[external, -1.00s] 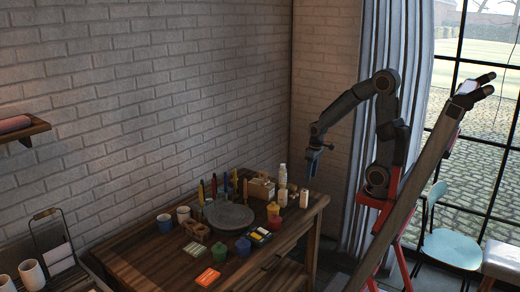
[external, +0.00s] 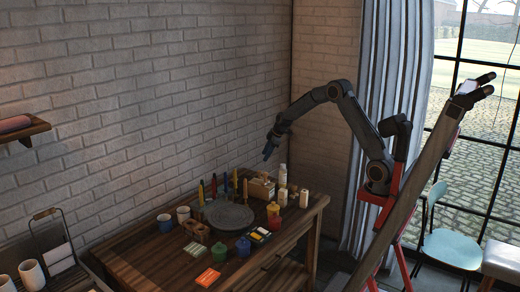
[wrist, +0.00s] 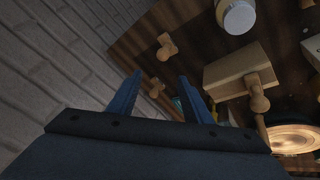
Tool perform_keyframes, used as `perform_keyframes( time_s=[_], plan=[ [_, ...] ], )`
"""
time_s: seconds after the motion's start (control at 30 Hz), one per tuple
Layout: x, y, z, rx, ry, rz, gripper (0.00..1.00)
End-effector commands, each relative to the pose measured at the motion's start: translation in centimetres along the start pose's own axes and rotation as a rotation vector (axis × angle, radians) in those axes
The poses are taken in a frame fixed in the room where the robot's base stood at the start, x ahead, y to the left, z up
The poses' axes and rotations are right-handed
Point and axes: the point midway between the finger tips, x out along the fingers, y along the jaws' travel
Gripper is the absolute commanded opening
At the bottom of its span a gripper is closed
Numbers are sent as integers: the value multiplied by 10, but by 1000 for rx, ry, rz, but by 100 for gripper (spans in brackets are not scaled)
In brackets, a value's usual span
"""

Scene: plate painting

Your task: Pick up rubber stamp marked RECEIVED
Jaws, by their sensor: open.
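Several small wooden-handled pieces that look like rubber stamps stand near the wall side of the table. In the wrist view one (wrist: 166,46) is at upper centre, a second (wrist: 155,88) shows between my fingers, and a third (wrist: 258,97) is against the wooden box (wrist: 232,70). No marking is readable, so I cannot tell which says RECEIVED. My gripper (external: 268,152) is open and empty, high above the back of the table, over the wooden box (external: 260,190). Its two blue fingers (wrist: 160,80) point down towards the table in the wrist view.
The round grey plate (external: 228,216) sits mid-table among upright coloured tools. A white bottle (external: 282,175) stands right of the box; its top (wrist: 238,16) shows in the wrist view. Coloured jars (external: 243,246) stand in front. The brick wall (external: 180,110) is close behind.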

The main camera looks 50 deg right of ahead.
Motion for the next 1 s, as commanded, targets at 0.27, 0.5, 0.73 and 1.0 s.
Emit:
perform_keyframes(
  time_s=[0.27,0.5,0.73,1.0],
  plan=[
    [46,-8,17,-10,2,2,45],
    [65,-9,18,-10,2,1,45],
    [81,-8,19,-9,1,2,45],
    [112,-5,20,-9,2,2,45]
  ],
)
